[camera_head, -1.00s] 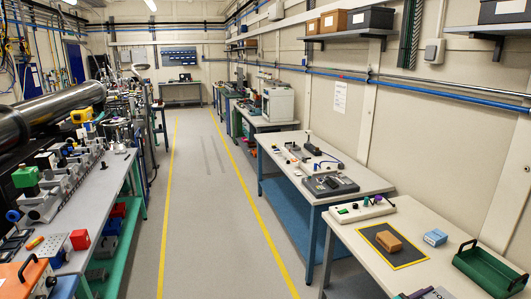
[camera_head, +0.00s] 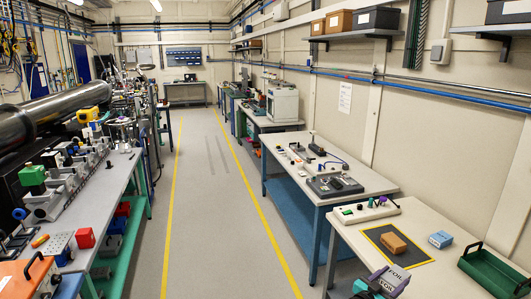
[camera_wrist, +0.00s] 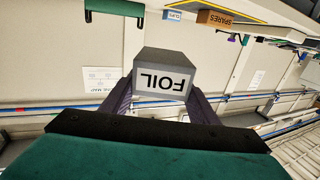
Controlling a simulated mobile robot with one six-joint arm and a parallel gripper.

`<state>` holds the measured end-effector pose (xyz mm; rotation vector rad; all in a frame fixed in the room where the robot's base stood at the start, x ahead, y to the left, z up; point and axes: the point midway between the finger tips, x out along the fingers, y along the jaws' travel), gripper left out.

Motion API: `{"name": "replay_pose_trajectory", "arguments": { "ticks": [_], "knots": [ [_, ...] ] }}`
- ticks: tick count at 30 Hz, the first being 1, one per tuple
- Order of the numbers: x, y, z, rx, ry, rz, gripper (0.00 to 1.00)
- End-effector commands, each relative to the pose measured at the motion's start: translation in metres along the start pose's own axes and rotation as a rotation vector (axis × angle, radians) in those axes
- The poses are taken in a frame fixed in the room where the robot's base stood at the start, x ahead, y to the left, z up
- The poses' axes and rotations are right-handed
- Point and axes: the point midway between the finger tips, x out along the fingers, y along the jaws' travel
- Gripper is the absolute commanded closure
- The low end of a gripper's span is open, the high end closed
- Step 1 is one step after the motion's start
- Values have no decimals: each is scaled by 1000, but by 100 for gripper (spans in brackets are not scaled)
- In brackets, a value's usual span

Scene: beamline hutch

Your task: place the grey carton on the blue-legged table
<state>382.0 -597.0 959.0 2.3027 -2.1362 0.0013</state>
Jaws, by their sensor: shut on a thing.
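The grey carton (camera_head: 396,277) carries a white FOIL label and shows at the bottom right of the head view. It also fills the middle of the wrist view (camera_wrist: 161,62), with the label upside down. My gripper (camera_head: 380,283) is shut on the carton, its dark fingers on either side of it. The carton appears held up in front of the near table's front edge. A table with blue legs and a blue lower shelf (camera_head: 290,217) stands in the middle of the right side. Its pale top carries a grey device and small parts.
The near right table (camera_head: 425,222) also shows a blue leg. It holds a brown box (camera_head: 394,243) on a yellow-edged dark mat (camera_head: 420,259), a blue box (camera_head: 441,239), a green tray (camera_head: 490,270) and a power strip (camera_head: 365,211). The aisle (camera_head: 215,220) is clear.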

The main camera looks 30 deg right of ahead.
Motion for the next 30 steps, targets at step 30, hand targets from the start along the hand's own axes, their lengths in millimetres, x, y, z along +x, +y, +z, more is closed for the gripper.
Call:
{"name": "replay_pose_trajectory", "arguments": {
  "ticks": [30],
  "knots": [
    [-157, -230, -6, 2, 3, -372, 69]
  ]
}}
